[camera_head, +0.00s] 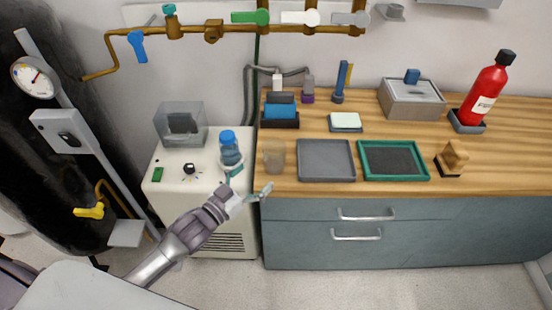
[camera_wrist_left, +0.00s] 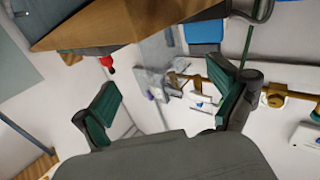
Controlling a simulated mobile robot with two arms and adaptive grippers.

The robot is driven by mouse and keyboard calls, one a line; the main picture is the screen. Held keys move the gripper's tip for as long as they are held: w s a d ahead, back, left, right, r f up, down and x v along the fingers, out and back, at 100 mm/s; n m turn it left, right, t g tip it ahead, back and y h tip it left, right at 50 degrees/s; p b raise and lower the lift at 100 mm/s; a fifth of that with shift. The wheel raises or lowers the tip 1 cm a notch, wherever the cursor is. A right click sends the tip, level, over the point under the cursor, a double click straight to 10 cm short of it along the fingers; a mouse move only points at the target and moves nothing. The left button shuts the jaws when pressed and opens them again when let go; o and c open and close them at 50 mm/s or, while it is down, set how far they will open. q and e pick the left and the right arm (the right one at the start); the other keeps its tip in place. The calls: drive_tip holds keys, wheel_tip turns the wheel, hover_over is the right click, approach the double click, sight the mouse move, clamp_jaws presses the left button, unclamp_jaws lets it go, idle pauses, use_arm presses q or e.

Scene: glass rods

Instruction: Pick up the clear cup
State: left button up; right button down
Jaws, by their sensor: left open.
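The clear cup (camera_head: 274,157) stands upright on the left end of the wooden counter (camera_head: 310,189), just left of a grey tray. It looks empty. My left gripper (camera_head: 253,181) is open and empty, in front of and a little left of the cup, apart from it. In the left wrist view its two green-padded fingers (camera_wrist_left: 165,103) are spread wide with nothing between them. I cannot clearly make out the cup in that view. My right gripper is not in view.
The grey tray (camera_head: 326,176) and a green-rimmed tray (camera_head: 363,172) lie right of the cup. A blue-capped bottle (camera_head: 230,146) stands on the white cabinet (camera_head: 168,176) to the left. A red bottle (camera_head: 487,92) stands at far right. Brown pipes (camera_head: 285,28) run above.

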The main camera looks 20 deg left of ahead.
sight(281, 148)
use_arm(q)
drive_tip(key=x, duration=0.3)
drive_tip(key=shift+w+d, duration=0.1)
drive_tip(key=shift+w, duration=0.05)
drive_tip(key=x, duration=0.2)
drive_tip(key=r+p+x, duration=0.1)
drive_tip(key=x, duration=0.2)
drive_tip(key=shift+w, duration=0.2)
drive_tip(key=c, duration=1.2)
drive_tip(key=shift+c, duration=0.2)
drive_tip(key=shift+r, duration=0.15)
